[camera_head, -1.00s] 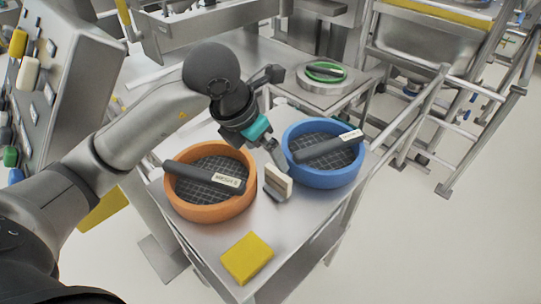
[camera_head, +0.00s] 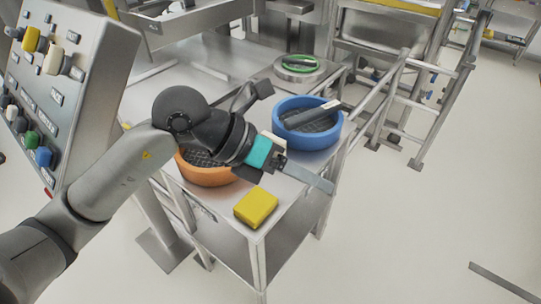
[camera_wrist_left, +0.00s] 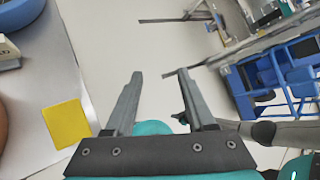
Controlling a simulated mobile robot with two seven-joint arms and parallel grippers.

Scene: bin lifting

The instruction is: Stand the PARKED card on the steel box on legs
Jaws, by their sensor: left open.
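My left gripper (camera_head: 318,180) is open and empty, over the front right edge of the steel table. In the left wrist view its two fingers (camera_wrist_left: 159,76) stand apart with only floor between them. A small pale card with a dark base (camera_wrist_left: 8,48), likely the PARKED card, stands on the table beside the blue bowl; its text cannot be read. In the head view my gripper mostly hides it. A steel box-like body (camera_head: 190,28) stands at the back left; I cannot tell if it is the box on legs. My right arm (camera_wrist_left: 285,131) appears in the wrist view, its fingers unclear.
A blue bowl (camera_head: 333,137) and an orange bowl (camera_head: 205,177), each with a mesh, stand on the table. A yellow block (camera_head: 256,207) lies near its front corner. A button console (camera_head: 75,90) stands left, steel railings (camera_head: 425,115) right. The right floor is mostly clear.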

